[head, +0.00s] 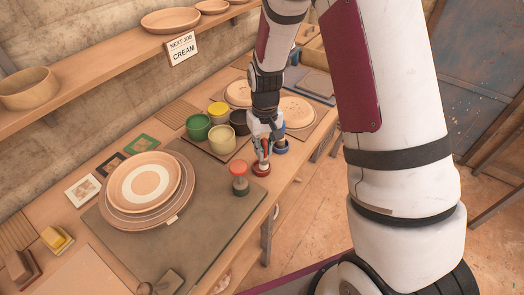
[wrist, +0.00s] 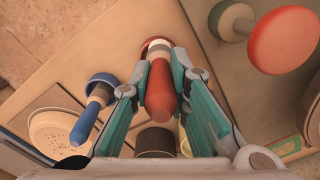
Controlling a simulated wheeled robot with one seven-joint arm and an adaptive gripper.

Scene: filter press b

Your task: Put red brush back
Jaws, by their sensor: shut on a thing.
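My gripper (head: 262,150) is shut on the red brush (wrist: 160,88), with one finger on each side of its red handle. The handle points toward the wrist camera and the pale ferrule (wrist: 157,50) points away. In the head view a red holder (head: 261,169) sits on the table's front edge, directly below the gripper. The brush's lower end is at this holder, but I cannot tell whether it rests on the bottom. The bristles are hidden.
A blue brush (wrist: 87,122) leans in a blue holder (head: 280,148) beside the gripper. A red-knobbed stamp (head: 239,172) stands close on the other side. Several glaze pots (head: 222,140) stand behind. Stacked plates (head: 147,185) lie left on the grey mat (head: 202,225).

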